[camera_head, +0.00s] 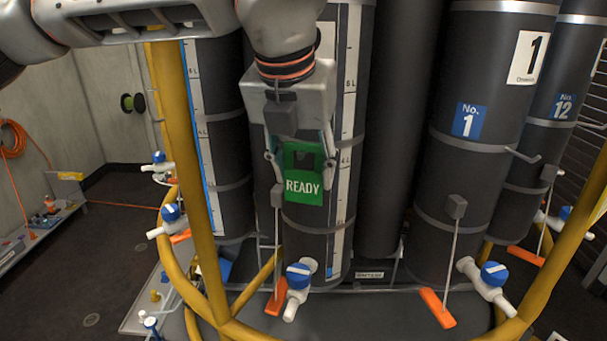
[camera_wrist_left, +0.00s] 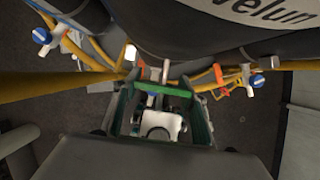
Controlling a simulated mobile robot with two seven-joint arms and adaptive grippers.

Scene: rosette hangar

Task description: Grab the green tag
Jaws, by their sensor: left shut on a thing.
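The green tag (camera_head: 303,188), marked READY in white, hangs in front of a dark cylinder with a white level scale. My left gripper (camera_head: 301,164) comes down from above and is shut on the tag's upper part, with a finger on each side. The gripper hides the tag's top edge. In the left wrist view, a bright green strip (camera_wrist_left: 165,141) shows between the fingers, likely the tag seen nearly edge-on. I cannot tell whether the tag still touches anything behind it. My right gripper is not in view.
Yellow rails (camera_head: 186,190) curve around the dark cylinders. A blue-handled white valve (camera_head: 298,277) and an orange lever (camera_head: 276,297) sit below the tag. Another cylinder, labelled No. 1 (camera_head: 469,120), stands right. A low bench (camera_head: 35,240) and open floor lie left.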

